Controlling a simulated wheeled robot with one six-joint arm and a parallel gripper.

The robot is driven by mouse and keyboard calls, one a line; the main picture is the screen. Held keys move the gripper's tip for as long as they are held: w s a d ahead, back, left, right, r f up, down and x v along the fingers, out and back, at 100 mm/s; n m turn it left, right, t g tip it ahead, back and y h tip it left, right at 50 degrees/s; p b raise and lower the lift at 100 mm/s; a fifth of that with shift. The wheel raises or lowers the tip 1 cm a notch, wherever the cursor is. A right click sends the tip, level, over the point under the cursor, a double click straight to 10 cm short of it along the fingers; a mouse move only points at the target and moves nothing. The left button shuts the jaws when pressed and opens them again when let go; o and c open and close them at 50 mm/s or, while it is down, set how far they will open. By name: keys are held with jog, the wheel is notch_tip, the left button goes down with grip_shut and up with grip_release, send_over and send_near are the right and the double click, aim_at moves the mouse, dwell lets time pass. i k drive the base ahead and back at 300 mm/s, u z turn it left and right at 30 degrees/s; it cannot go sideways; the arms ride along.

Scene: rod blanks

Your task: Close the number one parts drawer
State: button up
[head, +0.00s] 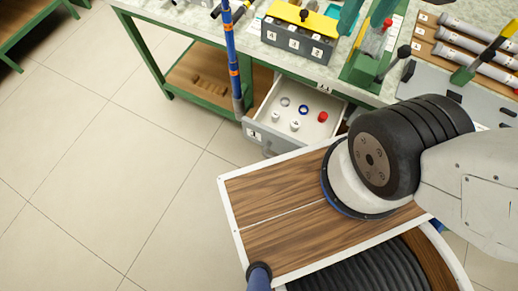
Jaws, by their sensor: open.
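A drawer (262,112) under the workbench stands pulled out, its grey front (285,147) facing me. A small white label is on the left of the front, too small to read surely. Inside lie a few rings, several white caps and a red cap (322,117). The right end of the front is hidden behind my base top and arm. My arm comes in from the right, over my base, but my gripper is not in view.
A blue pole with orange bands (232,60) stands just left of the drawer. The bench top (225,20) carries a grey numbered block (298,38), a green device (372,55) and a rod rack (470,45). Tiled floor at left is clear.

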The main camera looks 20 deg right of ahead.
aim_at(277, 138)
jog(key=z, duration=0.2)
jog(key=k, duration=1.15)
jog(key=z, duration=0.6)
jog(key=i, duration=0.4)
jog(key=u, duration=0.15)
